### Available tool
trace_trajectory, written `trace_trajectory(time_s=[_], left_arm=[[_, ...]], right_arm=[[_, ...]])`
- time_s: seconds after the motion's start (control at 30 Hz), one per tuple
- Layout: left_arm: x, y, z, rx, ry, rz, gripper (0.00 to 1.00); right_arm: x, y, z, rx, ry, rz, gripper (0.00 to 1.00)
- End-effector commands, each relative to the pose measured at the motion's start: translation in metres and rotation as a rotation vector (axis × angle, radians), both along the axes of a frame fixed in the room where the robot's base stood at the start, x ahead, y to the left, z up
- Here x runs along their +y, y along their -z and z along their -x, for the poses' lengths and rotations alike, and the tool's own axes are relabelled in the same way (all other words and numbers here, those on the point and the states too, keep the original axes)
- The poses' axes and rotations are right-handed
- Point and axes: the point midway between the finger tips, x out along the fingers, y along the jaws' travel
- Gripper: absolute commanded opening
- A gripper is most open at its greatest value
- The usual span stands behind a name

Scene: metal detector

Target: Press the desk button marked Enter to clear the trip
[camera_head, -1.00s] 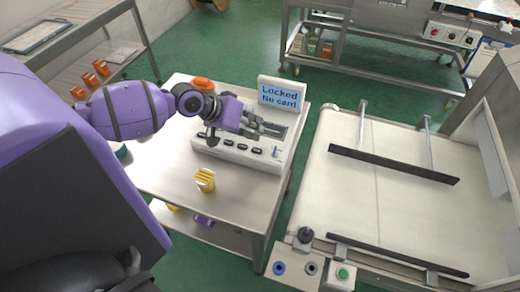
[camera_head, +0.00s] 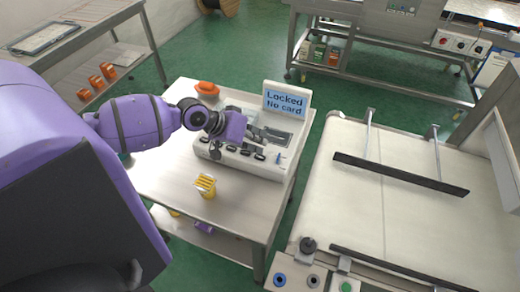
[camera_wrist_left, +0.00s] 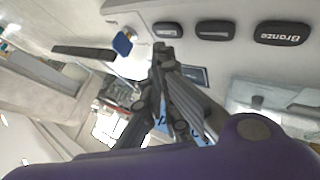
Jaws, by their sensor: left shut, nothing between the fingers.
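A white desk unit (camera_head: 208,150) stands on the small table, with a row of black buttons (camera_head: 246,151) along its front. Its raised screen (camera_head: 286,100) reads "Locked No card". My left gripper (camera_head: 264,141) is shut and empty, low over the unit's panel just behind the button row. In the left wrist view its fingertips (camera_wrist_left: 165,46) overlap the near edge of an end black button (camera_wrist_left: 166,29); I cannot tell whether they touch. Another button (camera_wrist_left: 282,33) reads "Bronze". I cannot read an Enter mark on any button. My right gripper is out of view.
On the table (camera_head: 165,180) are a yellow striped item (camera_head: 206,186) in front of the unit and an orange object (camera_head: 207,88) behind. A blue key-like knob (camera_wrist_left: 123,42) stands beside the buttons. A conveyor (camera_head: 350,200) with black rails is to the right.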

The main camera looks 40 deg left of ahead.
Motion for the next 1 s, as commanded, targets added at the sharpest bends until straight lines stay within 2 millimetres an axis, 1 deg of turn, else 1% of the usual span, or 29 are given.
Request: trace_trajectory(time_s=[0.67, 1.0], left_arm=[[0.0, 0.0003, 0.0002, 0.0, 0.0, 0.0, 0.0], [0.0, 0.0093, 0.0001, 0.0, -0.001, 0.001, 0.0]], right_arm=[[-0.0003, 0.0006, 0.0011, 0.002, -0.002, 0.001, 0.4], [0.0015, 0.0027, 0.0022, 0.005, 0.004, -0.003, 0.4]])
